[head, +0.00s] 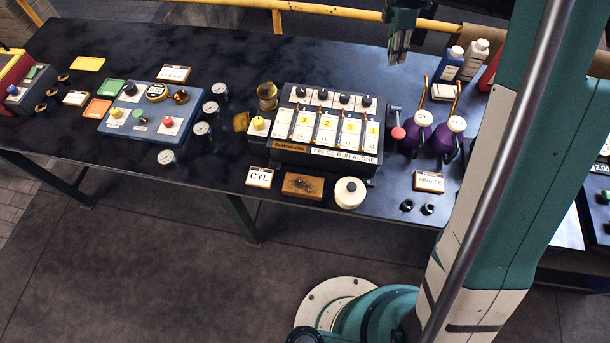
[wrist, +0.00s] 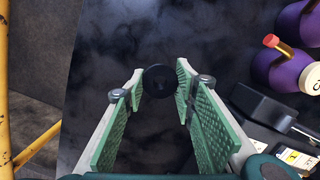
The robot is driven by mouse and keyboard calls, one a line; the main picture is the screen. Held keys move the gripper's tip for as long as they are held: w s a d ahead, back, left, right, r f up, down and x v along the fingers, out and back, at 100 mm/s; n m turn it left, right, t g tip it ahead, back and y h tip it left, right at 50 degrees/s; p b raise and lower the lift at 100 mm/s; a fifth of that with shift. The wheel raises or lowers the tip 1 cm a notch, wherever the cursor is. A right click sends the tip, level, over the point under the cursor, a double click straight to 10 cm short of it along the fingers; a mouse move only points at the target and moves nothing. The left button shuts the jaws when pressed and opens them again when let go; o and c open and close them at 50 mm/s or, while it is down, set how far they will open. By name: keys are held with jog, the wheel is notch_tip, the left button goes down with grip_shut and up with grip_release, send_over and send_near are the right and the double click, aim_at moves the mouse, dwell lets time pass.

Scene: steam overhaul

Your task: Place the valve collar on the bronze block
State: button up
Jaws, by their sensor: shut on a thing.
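My gripper (head: 398,50) is high at the back edge of the black table in the head view. In the wrist view, its green-padded fingers (wrist: 158,85) are closed on a dark round piece (wrist: 158,81), which looks like the valve collar. The collar cannot be made out in the head view. A brown, bronze-coloured block (head: 302,187) lies at the table's front edge, between the CYL card and a round cream-topped pot. My gripper is far behind it and to its right. The block is not seen in the wrist view.
A lever box with white plates (head: 330,125) stands behind the block. Two purple oil cans (head: 422,130) (head: 450,138) and bottles (head: 475,60) stand at right. Two small black rings (head: 407,205) (head: 428,209) lie at the front right. A yellow rail (head: 320,12) runs behind the table.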

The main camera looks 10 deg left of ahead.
jog(key=s+a+r+b, duration=0.1)
jog(key=s+a, duration=0.5)
jog(key=s, duration=0.2)
jog(key=s+a+r+b, duration=0.2)
jog(key=s+a, duration=0.4)
jog(key=s, duration=0.2)
jog(key=s+a+r+b, duration=0.1)
jog(key=s+a, duration=0.6)
jog(key=s, duration=0.1)
jog(key=shift+r, duration=0.15)
jog(key=s+a, duration=0.1)
jog(key=s, duration=0.3)
jog(key=s+a+b, duration=0.1)
jog(key=s, duration=0.2)
jog(key=s+a+b, duration=0.1)
jog(key=s, duration=0.3)
jog(key=shift+s+a, duration=0.2)
jog(key=shift+s, duration=0.1)
jog(key=b, duration=0.3)
send_over(304, 184)
jog(key=shift+s+a+f, duration=0.1)
jog(key=shift+a+f, duration=0.1)
jog(key=shift+f, duration=0.75)
jog(key=shift+f+b, duration=0.65)
jog(key=shift+f, duration=2.25)
jog(key=shift+f+b, duration=0.55)
jog(key=shift+f, duration=1.55)
jog(key=shift+f, duration=0.2)
